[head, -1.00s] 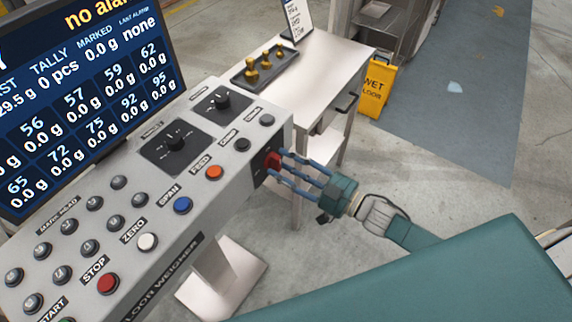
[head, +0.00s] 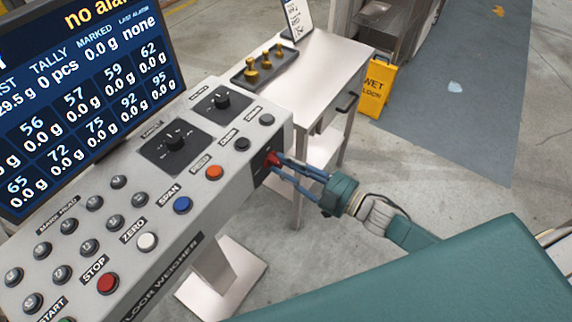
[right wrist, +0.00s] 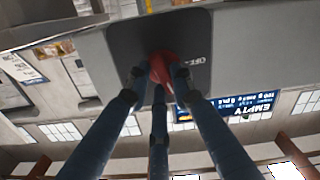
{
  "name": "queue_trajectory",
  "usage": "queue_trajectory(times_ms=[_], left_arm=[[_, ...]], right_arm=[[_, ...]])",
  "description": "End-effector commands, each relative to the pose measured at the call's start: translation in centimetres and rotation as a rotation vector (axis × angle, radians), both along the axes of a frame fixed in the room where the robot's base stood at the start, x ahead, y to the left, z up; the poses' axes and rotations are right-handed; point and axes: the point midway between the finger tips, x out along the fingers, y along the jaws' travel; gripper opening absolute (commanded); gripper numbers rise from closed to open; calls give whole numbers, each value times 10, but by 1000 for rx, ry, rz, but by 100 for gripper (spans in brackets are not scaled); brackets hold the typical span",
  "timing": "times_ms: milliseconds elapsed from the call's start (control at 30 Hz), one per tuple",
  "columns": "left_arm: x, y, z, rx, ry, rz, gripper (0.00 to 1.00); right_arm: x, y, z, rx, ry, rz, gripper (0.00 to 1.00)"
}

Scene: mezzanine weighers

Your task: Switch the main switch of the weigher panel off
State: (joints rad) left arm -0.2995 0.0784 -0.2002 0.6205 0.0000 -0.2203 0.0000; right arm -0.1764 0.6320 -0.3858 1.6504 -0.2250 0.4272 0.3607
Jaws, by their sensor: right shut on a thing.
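The weigher panel (head: 225,175) is a grey sloped console. Its main switch is a red knob (head: 273,160) on a dark plate on the panel's right end face. In the right wrist view the red knob (right wrist: 162,68) sits on the dark plate (right wrist: 125,38), with an "OFF" label to the right of it in the picture. My right gripper (head: 279,165) has its blue fingers closed around the knob, reaching in from the right. The fingers hide part of the knob, and I cannot tell which mark it points to. My left gripper is not in view.
A screen (head: 85,90) stands behind the panel's buttons and dials. A metal table (head: 320,75) with a dark tray (head: 265,66) of brass weights stands beyond the panel. Open floor lies right of the panel.

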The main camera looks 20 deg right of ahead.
Motion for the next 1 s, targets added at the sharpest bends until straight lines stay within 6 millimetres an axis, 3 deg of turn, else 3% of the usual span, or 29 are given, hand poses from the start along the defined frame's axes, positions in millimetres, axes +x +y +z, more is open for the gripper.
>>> queue_trajectory(times_ms=[1000], left_arm=[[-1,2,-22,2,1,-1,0]], right_arm=[[-3,4,2,-750,-587,0,0]])
